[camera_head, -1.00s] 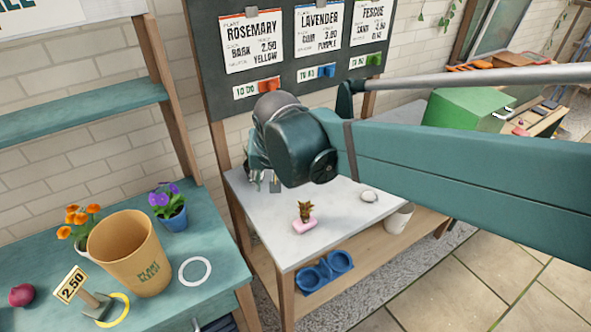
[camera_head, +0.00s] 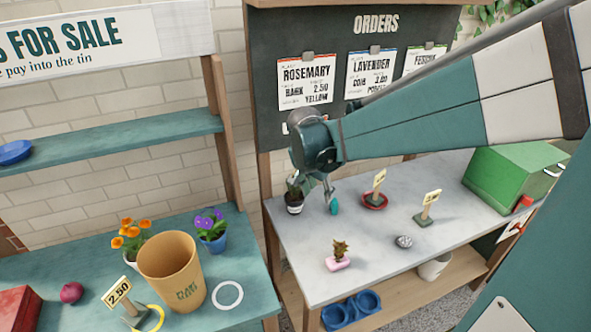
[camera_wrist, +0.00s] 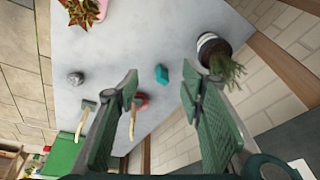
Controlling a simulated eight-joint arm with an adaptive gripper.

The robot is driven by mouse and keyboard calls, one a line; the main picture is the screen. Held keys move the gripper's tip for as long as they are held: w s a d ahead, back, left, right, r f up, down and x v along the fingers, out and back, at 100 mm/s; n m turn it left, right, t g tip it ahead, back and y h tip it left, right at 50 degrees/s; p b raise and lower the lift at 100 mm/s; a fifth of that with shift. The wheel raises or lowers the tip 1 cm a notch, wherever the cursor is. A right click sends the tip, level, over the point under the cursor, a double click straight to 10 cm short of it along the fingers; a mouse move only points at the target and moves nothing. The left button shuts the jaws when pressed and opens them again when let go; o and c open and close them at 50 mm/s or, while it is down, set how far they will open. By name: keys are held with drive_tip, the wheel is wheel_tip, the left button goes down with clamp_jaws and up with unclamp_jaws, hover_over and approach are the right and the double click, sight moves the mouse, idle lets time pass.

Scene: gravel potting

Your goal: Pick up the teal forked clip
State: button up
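The teal clip (camera_head: 334,206) is a small piece at the far left part of the grey-white tabletop (camera_head: 375,265). Its fork is too small to make out. In the wrist view the clip (camera_wrist: 161,74) shows in the gap between my fingertips, nearer the top of the picture. My gripper (camera_head: 318,184) is above the tabletop, pointing down, close to the clip. The wrist view shows my gripper (camera_wrist: 160,88) with its two green fingers spread and nothing held. How far the fingertips are above the clip is hard to tell.
A potted plant (camera_head: 295,208) stands just left of my gripper. To the right are a red saucer (camera_head: 367,205) with a price sign and another price sign (camera_head: 427,207). A grey ball (camera_head: 404,241) and a pink pot (camera_head: 338,263) sit nearer the front. A green box (camera_head: 505,178) stands far right.

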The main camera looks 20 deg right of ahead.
sight(334, 201)
drive_tip(key=w+d+f+m+g+h+p, duration=0.1)
drive_tip(key=w+d+f+m+g+p, duration=0.2)
drive_tip(key=w+d+f+m+p, duration=0.2)
drive_tip(key=shift+w+d+f+m+h, duration=0.3)
drive_tip(key=shift+w+d+f+m, duration=1)
drive_tip(key=shift+w+d+f, duration=0.5)
drive_tip(key=shift+s+f, duration=0.1)
drive_tip(key=shift+s, duration=0.05)
drive_tip(key=shift+x, duration=1.2)
drive_tip(key=shift+f, duration=0.1)
drive_tip(key=shift+b+x, duration=0.65)
drive_tip(key=shift+x, duration=1.9)
drive_tip(key=c, duration=0.9)
